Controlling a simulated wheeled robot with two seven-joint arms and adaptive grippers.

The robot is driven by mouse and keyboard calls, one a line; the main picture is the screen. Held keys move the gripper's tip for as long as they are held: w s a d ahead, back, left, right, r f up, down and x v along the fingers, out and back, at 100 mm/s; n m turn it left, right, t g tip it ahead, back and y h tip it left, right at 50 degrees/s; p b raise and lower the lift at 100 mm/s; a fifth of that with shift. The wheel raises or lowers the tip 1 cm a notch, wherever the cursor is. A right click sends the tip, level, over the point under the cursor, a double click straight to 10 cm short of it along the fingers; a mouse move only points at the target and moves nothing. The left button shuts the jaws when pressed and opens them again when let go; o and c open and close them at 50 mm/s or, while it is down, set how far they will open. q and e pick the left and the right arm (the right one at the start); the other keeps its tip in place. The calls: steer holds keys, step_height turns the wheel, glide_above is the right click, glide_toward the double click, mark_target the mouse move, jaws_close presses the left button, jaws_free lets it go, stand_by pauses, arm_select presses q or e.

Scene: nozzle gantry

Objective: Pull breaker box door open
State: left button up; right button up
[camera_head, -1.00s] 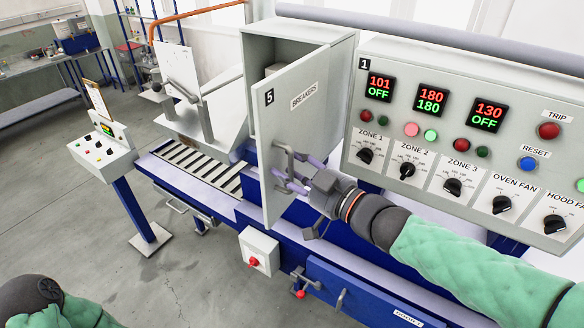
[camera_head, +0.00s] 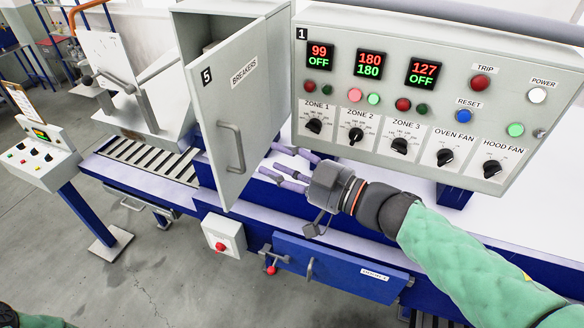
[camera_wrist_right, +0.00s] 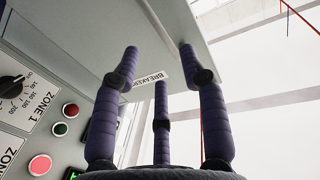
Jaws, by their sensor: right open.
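The breaker box (camera_head: 222,22) stands left of the control panel, and its grey door (camera_head: 243,95), marked 5 and BREAKERS, is swung partly open toward me. The door's bar handle (camera_head: 231,148) is on its outer face, low down. My right gripper (camera_head: 272,168) is open and empty, just right of the door and apart from the handle. In the right wrist view its purple fingers (camera_wrist_right: 160,80) are spread, with the door (camera_wrist_right: 165,35) and its label behind them. My left gripper is not in view; only a bit of my left arm shows at the bottom left corner.
The control panel (camera_head: 430,95) with knobs, lamps and displays is close to the right of the door. A blue drawer (camera_head: 340,266) and a small box with a red button (camera_head: 222,236) lie below. A pedestal console (camera_head: 38,155) stands at left over open floor.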

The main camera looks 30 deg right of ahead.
steer(key=shift+v, duration=1.25)
